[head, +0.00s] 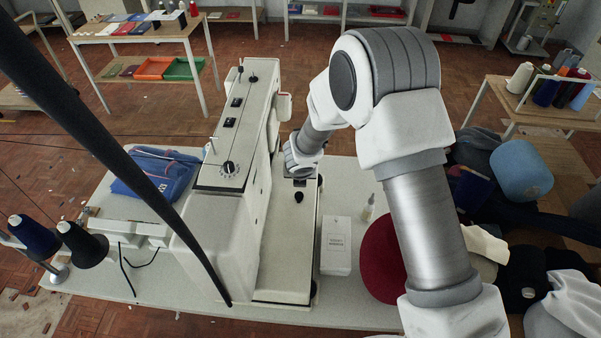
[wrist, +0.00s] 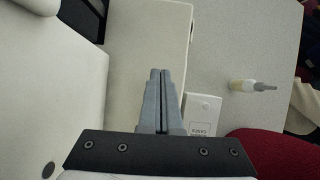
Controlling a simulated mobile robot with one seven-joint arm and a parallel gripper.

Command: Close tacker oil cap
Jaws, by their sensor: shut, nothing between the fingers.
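The white tacker machine (head: 232,150) stands on the grey table, with a long low bed (head: 283,255) along its right side. No oil cap is clearly seen in the wrist view. My gripper (wrist: 160,73) is shut and empty, above the white bed (wrist: 150,45) in the wrist view.
A white labelled box (head: 335,250) and a small bottle (head: 368,208) stand right of the bed. Blue folded cloth (head: 160,172) and dark thread cones (head: 80,243) are at left.

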